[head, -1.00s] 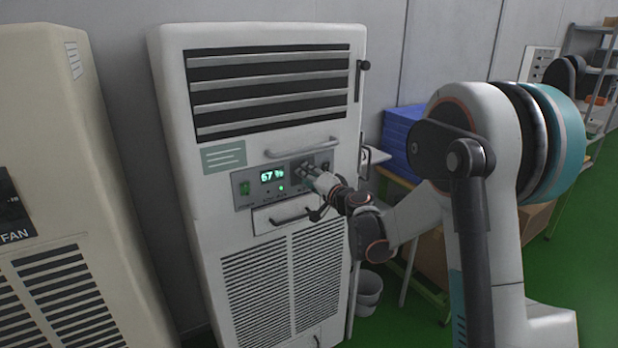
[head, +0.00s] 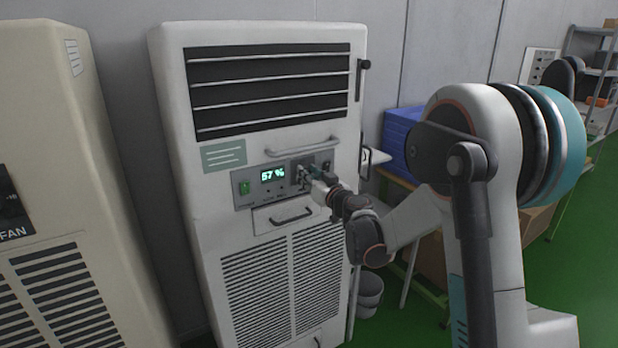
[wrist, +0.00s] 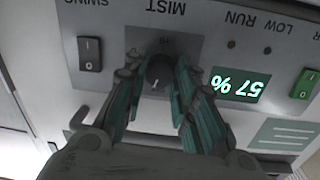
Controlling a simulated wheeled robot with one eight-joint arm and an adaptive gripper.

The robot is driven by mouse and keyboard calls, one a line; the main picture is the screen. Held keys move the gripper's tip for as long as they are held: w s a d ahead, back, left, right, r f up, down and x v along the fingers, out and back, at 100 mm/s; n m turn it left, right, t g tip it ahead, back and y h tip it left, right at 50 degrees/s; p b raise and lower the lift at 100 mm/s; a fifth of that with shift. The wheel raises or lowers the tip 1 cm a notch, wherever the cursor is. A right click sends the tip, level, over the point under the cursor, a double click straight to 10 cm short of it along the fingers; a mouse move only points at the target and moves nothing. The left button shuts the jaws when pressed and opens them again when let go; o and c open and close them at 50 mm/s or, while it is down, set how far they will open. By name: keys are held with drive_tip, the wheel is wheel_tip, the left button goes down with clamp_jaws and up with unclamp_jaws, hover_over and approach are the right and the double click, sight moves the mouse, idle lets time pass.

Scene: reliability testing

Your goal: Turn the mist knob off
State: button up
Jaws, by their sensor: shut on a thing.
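The mist knob (wrist: 158,75) is a dark round knob with a white pointer mark, beside the "MIST" lettering in the upside-down wrist view. My gripper (wrist: 156,82) has its teal fingers shut on the knob, one on each side, and they cover parts of its rim. In the head view my gripper (head: 308,178) is at the right part of the control panel (head: 244,200) on the white cabinet (head: 215,215), and it mostly hides the knob. The green display (wrist: 237,86) reads 57 %. The two small lamps by "LOW" and "RUN" look dark.
A black rocker switch (wrist: 90,53) and a green one (wrist: 304,84) flank the knob and display. Bar handles (head: 302,146) stick out above and below the panel. A beige fan unit (head: 60,150) stands left; blue crates (head: 400,135) and a bucket (head: 370,290) are at right.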

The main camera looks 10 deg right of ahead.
drive_tip(key=shift+f+n, duration=0.1)
drive_tip(key=shift+n, duration=1.6)
drive_tip(key=o, duration=1.1)
drive_tip(key=shift+s, duration=0.1)
drive_tip(key=v, duration=1.2)
drive_tip(key=shift+f, duration=0.1)
drive_tip(key=shift+a, duration=0.1)
